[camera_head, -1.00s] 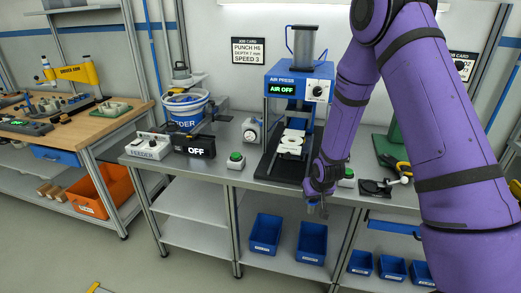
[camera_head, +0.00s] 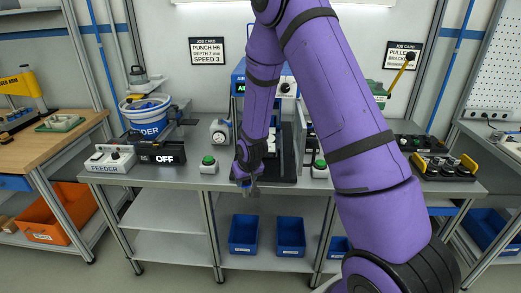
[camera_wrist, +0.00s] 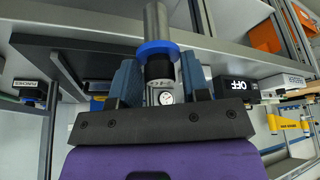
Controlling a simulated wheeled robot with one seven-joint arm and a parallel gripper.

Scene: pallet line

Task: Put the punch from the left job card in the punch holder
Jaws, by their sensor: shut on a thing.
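My gripper (camera_wrist: 160,88) is shut on a metal punch (camera_wrist: 156,22) with a blue collar and a dark lower end. In the head view my gripper (camera_head: 247,186) hangs at the bench's front edge, in front of the air press; the punch is too small to make out there. The blue air press (camera_head: 287,84) is largely hidden behind my arm, so its punch holder cannot be seen. The left job card (camera_head: 208,51) on the wall reads PUNCH H6, DEPTH 7 mm, SPEED 3.
Green buttons (camera_head: 208,161) (camera_head: 320,165) flank the press. A feeder control (camera_head: 110,158) and a display reading OFF (camera_head: 162,154) stand left. A rack of several dark parts (camera_head: 445,167) sits right. Blue bins (camera_head: 243,233) are on the shelf below. Floor in front is clear.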

